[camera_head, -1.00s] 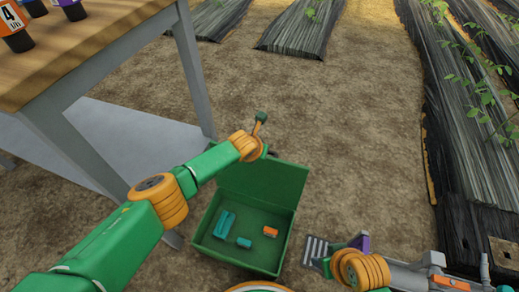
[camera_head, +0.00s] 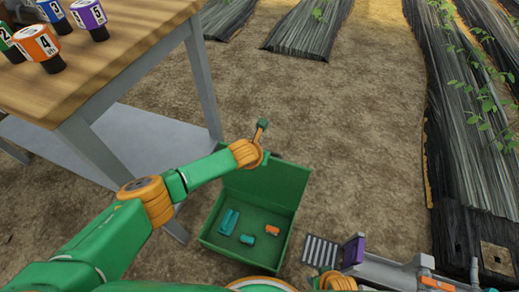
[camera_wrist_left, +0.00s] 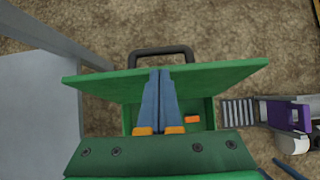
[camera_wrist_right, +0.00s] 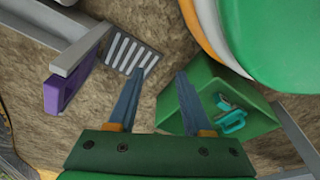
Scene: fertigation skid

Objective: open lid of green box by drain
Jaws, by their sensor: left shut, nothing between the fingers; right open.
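The green box (camera_head: 213,241) stands on the ground beside the grey slatted drain grate (camera_head: 320,252). Its lid (camera_head: 262,187) is raised at the far side, and the inside is visible. A teal piece (camera_head: 229,221), a small teal block (camera_head: 247,239) and an orange block (camera_head: 272,229) lie inside. In the left wrist view, my left gripper (camera_wrist_left: 160,72) is shut and empty, with its fingers over the lid near the dark handle (camera_wrist_left: 150,55). I cannot tell whether they touch the lid. My right gripper (camera_wrist_right: 160,72) is open and empty above the ground, between grate and box.
A wooden-topped table (camera_head: 130,65) with several numbered bottles stands at the left, its grey leg (camera_head: 205,85) close to my left arm. A grey pipe with a purple part (camera_head: 353,252) lies right of the grate. Bare soil (camera_head: 360,130) is free beyond the box.

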